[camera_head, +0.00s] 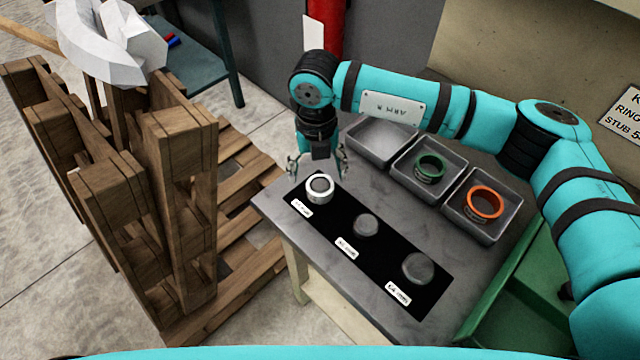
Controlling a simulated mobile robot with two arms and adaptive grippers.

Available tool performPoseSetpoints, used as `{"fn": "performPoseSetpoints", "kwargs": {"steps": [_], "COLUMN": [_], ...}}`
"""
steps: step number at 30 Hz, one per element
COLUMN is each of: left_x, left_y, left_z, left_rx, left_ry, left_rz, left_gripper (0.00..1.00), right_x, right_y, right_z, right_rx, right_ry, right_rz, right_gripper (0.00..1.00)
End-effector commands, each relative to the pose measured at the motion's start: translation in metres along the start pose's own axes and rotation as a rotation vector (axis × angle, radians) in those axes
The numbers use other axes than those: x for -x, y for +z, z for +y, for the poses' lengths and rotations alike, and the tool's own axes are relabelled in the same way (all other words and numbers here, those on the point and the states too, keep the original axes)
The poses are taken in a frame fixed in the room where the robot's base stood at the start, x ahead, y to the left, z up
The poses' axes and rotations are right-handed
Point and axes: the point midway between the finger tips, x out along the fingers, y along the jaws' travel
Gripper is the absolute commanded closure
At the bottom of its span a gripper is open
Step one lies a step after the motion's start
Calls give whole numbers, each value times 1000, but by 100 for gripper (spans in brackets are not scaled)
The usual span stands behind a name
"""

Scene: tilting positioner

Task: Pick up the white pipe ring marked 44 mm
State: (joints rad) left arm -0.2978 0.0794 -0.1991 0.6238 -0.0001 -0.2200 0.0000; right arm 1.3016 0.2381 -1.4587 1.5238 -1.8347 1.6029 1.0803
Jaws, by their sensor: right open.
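The white pipe ring (320,197) sits at the far left end of a black mat (385,249) on the grey table. A small white label (302,208) lies in front of it; its print is too small to read surely. My right gripper (318,171) points down just behind and above the ring, with its fingers spread apart and nothing between them. I cannot tell whether a finger touches the ring. My left gripper is not in view.
Two grey round spots (366,225) (418,267) on the mat hold no ring. Behind, one tray (384,141) is empty; others hold a green ring (431,162) and an orange ring (486,201). Wooden pallets (190,220) stand left, a green bin (525,300) right.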

Motion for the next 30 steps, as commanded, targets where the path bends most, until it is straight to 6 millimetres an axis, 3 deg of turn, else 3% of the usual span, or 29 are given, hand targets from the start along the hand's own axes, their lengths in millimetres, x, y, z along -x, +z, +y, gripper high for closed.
{"fn": "performPoseSetpoints", "kwargs": {"steps": [4,9,17,30], "left_x": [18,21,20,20], "left_y": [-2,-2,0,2], "left_z": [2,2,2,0], "left_rx": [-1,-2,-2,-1], "left_ry": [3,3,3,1], "left_rz": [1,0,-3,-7], "left_gripper": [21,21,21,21], "right_x": [-19,-41,-46,-46], "right_y": [-4,-4,-3,-3], "right_z": [-5,-5,-5,-5], "right_rx": [-3,-1,0,-1], "right_ry": [-2,-1,-1,-1], "right_rz": [6,2,0,1], "right_gripper": [23,23,23,78]}}
